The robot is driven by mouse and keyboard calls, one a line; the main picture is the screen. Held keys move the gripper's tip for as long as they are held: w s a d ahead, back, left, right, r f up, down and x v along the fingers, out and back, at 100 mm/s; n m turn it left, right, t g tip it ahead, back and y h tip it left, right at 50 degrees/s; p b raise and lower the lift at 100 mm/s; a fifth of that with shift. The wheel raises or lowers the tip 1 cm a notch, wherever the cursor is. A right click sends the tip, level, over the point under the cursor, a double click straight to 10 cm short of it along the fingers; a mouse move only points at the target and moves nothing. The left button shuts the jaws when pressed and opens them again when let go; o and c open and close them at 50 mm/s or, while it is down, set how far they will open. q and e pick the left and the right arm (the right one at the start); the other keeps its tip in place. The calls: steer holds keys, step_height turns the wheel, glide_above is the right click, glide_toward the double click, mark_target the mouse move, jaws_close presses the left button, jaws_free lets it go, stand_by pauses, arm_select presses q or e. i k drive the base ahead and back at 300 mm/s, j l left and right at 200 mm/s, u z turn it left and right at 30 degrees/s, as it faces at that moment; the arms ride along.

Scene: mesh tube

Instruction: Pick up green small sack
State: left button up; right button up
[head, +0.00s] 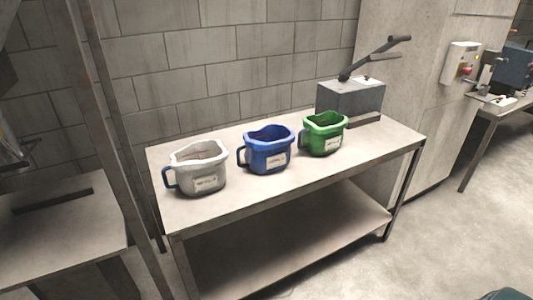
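A green sack (324,134) stands upright on the metal table, the rightmost of three similar open-topped containers with side handles. It has a pale label on its front. A blue one (267,150) stands just left of it, and a white-grey one (199,168) with a dark blue handle stands further left. Nothing covers the green sack's front. Neither of my grippers is in view.
The table (300,180) has bare room along its front edge and a lower shelf (300,239). A grey box with a dark lever (350,98) stands behind the green sack, to the right. A metal post (120,160) rises at the left. The floor at right is mostly clear.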

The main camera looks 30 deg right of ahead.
mark_target(323, 133)
steer(key=z, duration=1.3)
